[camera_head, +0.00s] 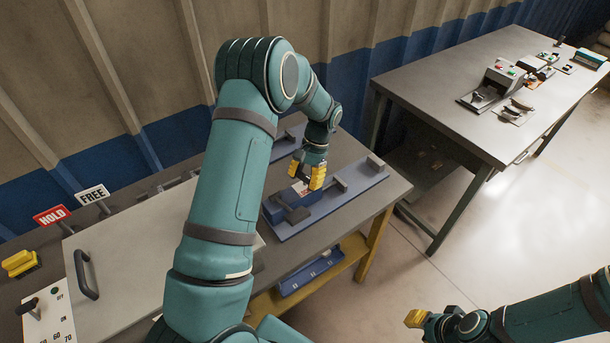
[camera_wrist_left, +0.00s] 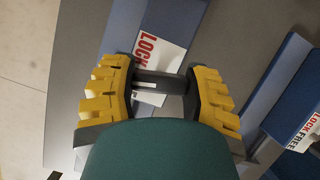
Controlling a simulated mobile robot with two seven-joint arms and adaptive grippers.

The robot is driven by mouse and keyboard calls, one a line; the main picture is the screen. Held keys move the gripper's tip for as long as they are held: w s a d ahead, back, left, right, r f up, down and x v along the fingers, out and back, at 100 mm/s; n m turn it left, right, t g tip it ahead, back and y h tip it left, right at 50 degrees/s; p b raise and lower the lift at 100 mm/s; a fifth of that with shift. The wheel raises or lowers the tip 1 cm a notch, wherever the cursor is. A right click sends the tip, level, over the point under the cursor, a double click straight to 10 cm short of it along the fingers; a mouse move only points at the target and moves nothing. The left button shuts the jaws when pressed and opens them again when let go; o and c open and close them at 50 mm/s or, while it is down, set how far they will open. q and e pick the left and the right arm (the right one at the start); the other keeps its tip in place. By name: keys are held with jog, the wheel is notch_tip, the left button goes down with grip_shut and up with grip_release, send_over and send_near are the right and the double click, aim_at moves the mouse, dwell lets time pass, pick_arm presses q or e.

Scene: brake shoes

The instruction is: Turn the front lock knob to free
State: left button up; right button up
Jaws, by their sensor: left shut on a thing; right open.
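The front lock knob is a dark bar (camera_wrist_left: 160,83) in the left wrist view, lying crosswise between my yellow fingers. My left gripper (camera_wrist_left: 158,92) is shut on it. A white label with red LOCK letters (camera_wrist_left: 150,48) is beside the knob; the rest of its text is hidden. In the head view my left gripper (camera_head: 306,174) is above the blue-grey front fixture (camera_head: 335,206), by its white label, and hides the knob there. My right gripper (camera_head: 415,318) is open and empty at the lower right, over the floor, away from the table.
A second fixture with a LOCK FREE label (camera_wrist_left: 303,133) is at the right of the left wrist view. Red HOLD (camera_head: 52,215) and white FREE (camera_head: 92,194) signs stand at the left. A blue tray (camera_head: 310,270) lies on the lower shelf. Another table (camera_head: 440,80) stands right.

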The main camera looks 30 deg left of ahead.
pick_arm(q)
jog(key=n+h+p, duration=0.1)
jog(key=n+h, duration=0.1)
jog(key=n, duration=0.4)
dwell(0.6)
jog(key=o, duration=1.2)
jog(key=v, duration=1.2)
jog(key=shift+a, duration=0.25)
jog(key=shift+s, duration=0.15)
